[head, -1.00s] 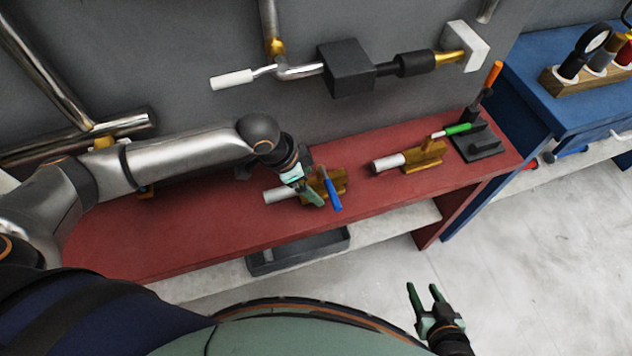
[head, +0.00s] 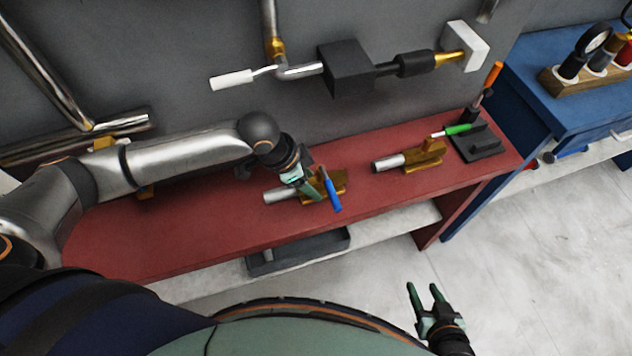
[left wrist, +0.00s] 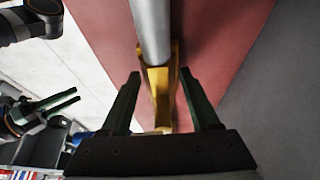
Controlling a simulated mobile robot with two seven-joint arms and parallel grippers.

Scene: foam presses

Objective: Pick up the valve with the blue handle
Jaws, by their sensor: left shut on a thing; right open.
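The valve with the blue handle lies on the red bench (head: 200,235). It has a silver pipe end (head: 281,195), a brass-coloured body (head: 336,184) and a blue handle (head: 331,194) that slants toward the bench's front edge. My left gripper (head: 312,189) is down at this valve, shut on it, and hides part of it. In the left wrist view the silver pipe (left wrist: 150,30) and brass body (left wrist: 160,92) run between my left fingers (left wrist: 160,74), and a bit of blue (left wrist: 80,137) shows at left. My right gripper (head: 424,292) is open and empty, low over the floor.
A similar valve with a green handle (head: 458,130) stands further right on the bench, beside a black stand (head: 480,147). A grey tray (head: 300,253) sits on the lower shelf. Pipework with a white-handled lever (head: 231,79) hangs on the wall above.

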